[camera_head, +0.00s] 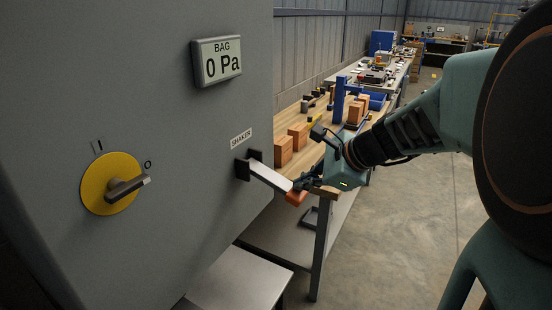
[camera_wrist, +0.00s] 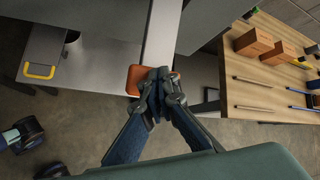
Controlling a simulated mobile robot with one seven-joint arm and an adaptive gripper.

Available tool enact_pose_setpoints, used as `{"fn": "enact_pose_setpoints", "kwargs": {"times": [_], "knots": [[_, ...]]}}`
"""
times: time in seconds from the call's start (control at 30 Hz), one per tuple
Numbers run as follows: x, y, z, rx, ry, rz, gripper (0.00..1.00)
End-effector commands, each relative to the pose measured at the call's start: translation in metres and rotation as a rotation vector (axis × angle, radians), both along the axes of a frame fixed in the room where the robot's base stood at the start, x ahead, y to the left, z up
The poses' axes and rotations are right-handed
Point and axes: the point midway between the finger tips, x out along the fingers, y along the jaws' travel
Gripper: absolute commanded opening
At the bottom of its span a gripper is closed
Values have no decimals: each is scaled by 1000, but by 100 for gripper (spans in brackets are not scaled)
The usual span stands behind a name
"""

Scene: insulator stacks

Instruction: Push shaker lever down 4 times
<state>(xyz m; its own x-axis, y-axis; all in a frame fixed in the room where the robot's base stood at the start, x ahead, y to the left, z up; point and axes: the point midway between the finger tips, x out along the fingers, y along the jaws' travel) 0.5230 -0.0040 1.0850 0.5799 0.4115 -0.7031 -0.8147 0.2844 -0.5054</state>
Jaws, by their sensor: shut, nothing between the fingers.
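The shaker lever (camera_head: 268,178) is a flat light-grey bar that sticks out of a dark slot plate on the grey cabinet (camera_head: 120,60), under the SHAKER label (camera_head: 241,138). It slopes downward to an orange end grip (camera_head: 296,197). My gripper (camera_head: 302,184) is shut and empty, at the orange grip. In the wrist view the lever bar (camera_wrist: 160,35) runs down to the orange grip (camera_wrist: 138,80), and the shut fingertips (camera_wrist: 157,74) overlap the grip's edge. Whether they touch it I cannot tell for certain.
A yellow rotary switch (camera_head: 110,183) and a BAG display (camera_head: 216,62) reading 0 Pa are on the cabinet. A wooden workbench (camera_head: 308,155) with orange-brown blocks (camera_head: 284,151) stands behind the lever. A grey shelf (camera_head: 240,280) is below. The floor at right is open.

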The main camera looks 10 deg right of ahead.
Motion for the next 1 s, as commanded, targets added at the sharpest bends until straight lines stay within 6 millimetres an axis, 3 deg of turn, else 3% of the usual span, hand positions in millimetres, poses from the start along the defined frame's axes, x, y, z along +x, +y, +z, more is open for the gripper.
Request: {"fn": "enact_pose_setpoints", "kwargs": {"times": [0.43,1.0], "knots": [[-1,0,1,0,4,1,0],[0,1,36,0,3,3,0]]}}
